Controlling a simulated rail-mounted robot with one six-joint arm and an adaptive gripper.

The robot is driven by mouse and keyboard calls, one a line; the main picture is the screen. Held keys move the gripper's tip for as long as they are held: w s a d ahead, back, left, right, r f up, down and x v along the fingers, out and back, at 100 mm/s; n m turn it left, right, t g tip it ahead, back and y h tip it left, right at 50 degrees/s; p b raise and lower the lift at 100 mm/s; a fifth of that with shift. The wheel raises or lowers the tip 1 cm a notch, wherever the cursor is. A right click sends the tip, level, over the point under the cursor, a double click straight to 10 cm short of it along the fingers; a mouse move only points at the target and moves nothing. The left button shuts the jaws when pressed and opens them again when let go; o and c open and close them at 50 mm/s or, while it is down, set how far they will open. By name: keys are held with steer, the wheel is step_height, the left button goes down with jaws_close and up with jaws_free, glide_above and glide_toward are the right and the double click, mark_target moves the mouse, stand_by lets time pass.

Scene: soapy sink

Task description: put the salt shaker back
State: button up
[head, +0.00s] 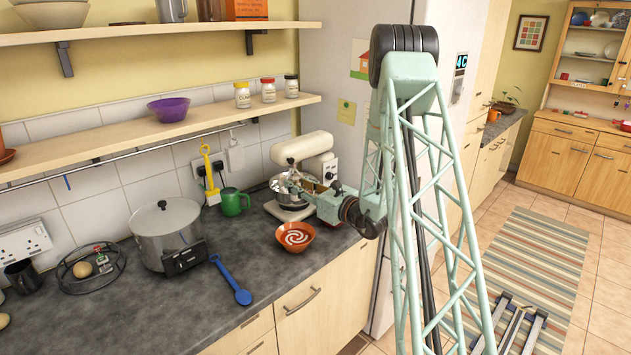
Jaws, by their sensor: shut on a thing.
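My gripper (290,181) is at the end of my pale green arm, in front of the cream stand mixer (306,148) and its steel bowl. It is small here, and its fingers overlap the mixer in the picture. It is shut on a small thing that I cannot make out. No salt shaker can be clearly identified. Three small jars with labels stand on the lower shelf: one with a yellow lid (242,96), one with a red lid (268,91) and one with a dark lid (291,87).
The lower shelf (135,133) also holds a purple bowl (169,108). An orange bowl (295,237), green mug (232,202), steel pot (165,236) and blue spoon (231,281) are on the dark counter (215,318). The counter's front is mostly clear.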

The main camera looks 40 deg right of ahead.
steer(key=s+a+f+b, duration=0.1)
steer(key=s+a, duration=0.1)
steer(key=a, duration=0.9)
steer(key=s+a+f+n+y+b, duration=0.1)
steer(key=a+b, duration=0.1)
steer(key=a, duration=1)
steer(key=s+a+f+y+b, duration=0.1)
steer(key=s+a, duration=0.1)
steer(key=a, duration=0.9)
steer(key=shift+s+a+f+g+b, duration=0.3)
steer(key=shift+s+a+f+b, duration=0.05)
steer(key=shift+f+b, duration=0.05)
steer(key=shift+a, duration=0.15)
